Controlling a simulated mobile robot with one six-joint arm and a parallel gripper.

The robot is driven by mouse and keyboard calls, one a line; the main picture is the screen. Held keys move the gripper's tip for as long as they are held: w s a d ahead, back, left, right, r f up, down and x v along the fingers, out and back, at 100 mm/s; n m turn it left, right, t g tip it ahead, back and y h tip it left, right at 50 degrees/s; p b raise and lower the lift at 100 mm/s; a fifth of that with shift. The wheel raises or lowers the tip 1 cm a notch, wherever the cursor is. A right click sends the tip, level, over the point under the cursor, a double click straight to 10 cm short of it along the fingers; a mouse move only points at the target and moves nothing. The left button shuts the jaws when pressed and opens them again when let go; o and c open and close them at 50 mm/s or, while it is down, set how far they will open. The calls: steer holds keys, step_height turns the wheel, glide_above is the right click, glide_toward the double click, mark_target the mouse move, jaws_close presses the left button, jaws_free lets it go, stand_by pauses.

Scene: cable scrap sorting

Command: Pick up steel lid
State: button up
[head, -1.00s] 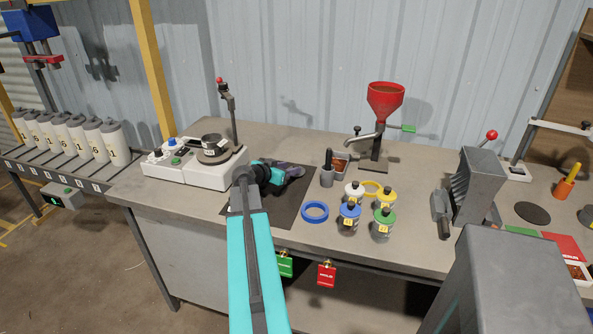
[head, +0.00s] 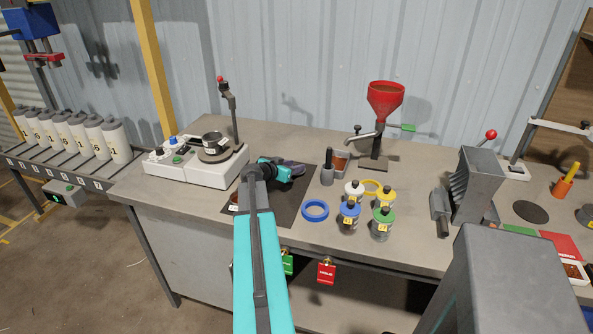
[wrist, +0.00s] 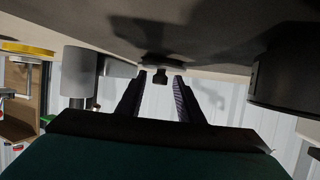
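My gripper (head: 293,168) reaches low over the dark mat (head: 278,207) on the bench. In the wrist view, which looks upside down, its two fingers (wrist: 158,80) are apart with nothing held between them. A small dark knob (wrist: 160,77) on a thin, flat dark disc shows in line with the gap, near the fingertips. It looks like the steel lid, lying on the mat with its knob up. I cannot tell whether the fingertips are beside the knob or short of it. In the head view my gripper and arm hide the lid.
A grey cup (head: 327,175) with a dark handle stands just right of my gripper. A blue ring (head: 315,211) and several capped jars (head: 349,214) stand further right. A white scale unit (head: 197,170) is at left. A brown labelled container (head: 234,203) is partly hidden by my arm.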

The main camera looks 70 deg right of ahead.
jaws_close()
steer(key=shift+r, duration=0.2)
steer(key=shift+r+b, duration=0.75)
steer(key=shift+r, duration=0.75)
steer(key=a+b, duration=0.1)
steer(key=a, duration=0.3)
steer(key=w+a+r+b, duration=0.1)
steer(key=a, duration=0.4)
steer(key=a+b, duration=0.2)
steer(key=a, duration=0.3)
steer(key=shift+w+a+r, duration=0.15)
steer(key=shift+w+a, duration=0.05)
steer(key=shift+w, duration=0.1)
steer(key=shift+w+a+r+b, duration=0.1)
steer(key=shift+a+b, duration=0.05)
steer(key=shift+a, duration=0.2)
steer(key=shift+w+a+r+b, duration=0.1)
steer(key=shift+a+b, duration=0.05)
steer(key=shift+a, duration=0.2)
steer(key=shift+s, duration=0.3)
